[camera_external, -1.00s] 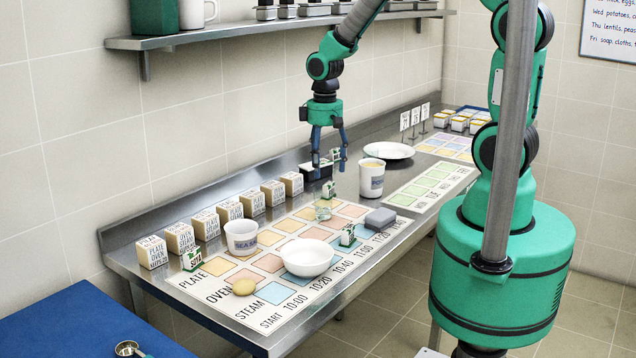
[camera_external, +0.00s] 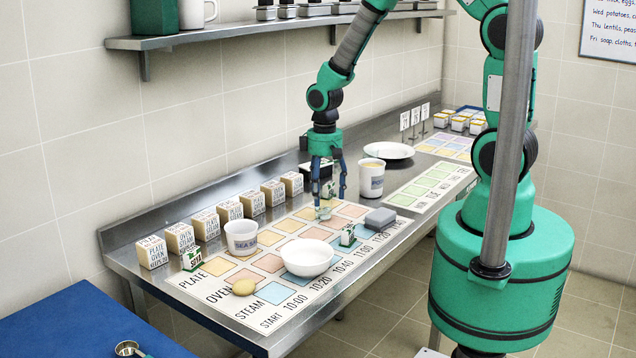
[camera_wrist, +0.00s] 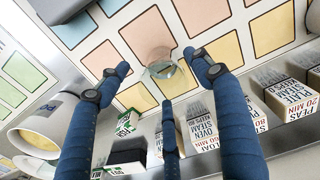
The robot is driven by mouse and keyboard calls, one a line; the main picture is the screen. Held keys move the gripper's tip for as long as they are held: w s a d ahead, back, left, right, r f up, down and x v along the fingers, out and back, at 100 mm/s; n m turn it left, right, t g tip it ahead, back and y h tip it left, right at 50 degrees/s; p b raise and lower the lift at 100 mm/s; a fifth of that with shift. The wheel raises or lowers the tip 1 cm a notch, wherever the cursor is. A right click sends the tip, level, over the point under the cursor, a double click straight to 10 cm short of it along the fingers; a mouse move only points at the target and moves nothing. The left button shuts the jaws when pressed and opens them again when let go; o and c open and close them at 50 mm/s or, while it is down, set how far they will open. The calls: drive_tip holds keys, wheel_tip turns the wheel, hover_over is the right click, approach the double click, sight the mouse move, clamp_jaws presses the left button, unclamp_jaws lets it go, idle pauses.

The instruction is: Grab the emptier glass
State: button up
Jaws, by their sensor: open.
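A small clear glass (camera_external: 323,212) stands on the printed mat below my gripper (camera_external: 329,196). In the wrist view the glass (camera_wrist: 163,68) lies between and just beyond the fingertips of my gripper (camera_wrist: 160,78). The blue fingers are spread and hold nothing. The glass looks clear, with a faint greenish tint low in it; I cannot tell its fill level. I make out no second clear glass in these views.
White canisters stand left (camera_external: 242,237) and right (camera_external: 371,180) of my gripper. A white bowl (camera_external: 308,258), a grey block (camera_external: 380,218) and a small green-and-white box (camera_external: 348,235) are nearer the front edge. Several labelled boxes (camera_external: 232,211) line the back. A plate (camera_external: 388,150) lies farther right.

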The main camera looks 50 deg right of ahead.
sight(323, 206)
drive_tip(key=shift+a+f+b, duration=0.2)
drive_tip(key=shift+f+b, duration=0.4)
drive_tip(key=shift+f, duration=2)
drive_tip(key=shift+c, duration=0.5)
drive_tip(key=c, duration=1.4)
drive_tip(key=shift+o, duration=0.2)
drive_tip(key=shift+w+r, duration=0.1)
drive_tip(key=shift+r, duration=0.2)
wheel_tip(323, 206, up, 9)
drive_tip(key=p, duration=0.1)
drive_tip(key=shift+r+p, duration=0.2)
drive_tip(key=shift+p, duration=0.2)
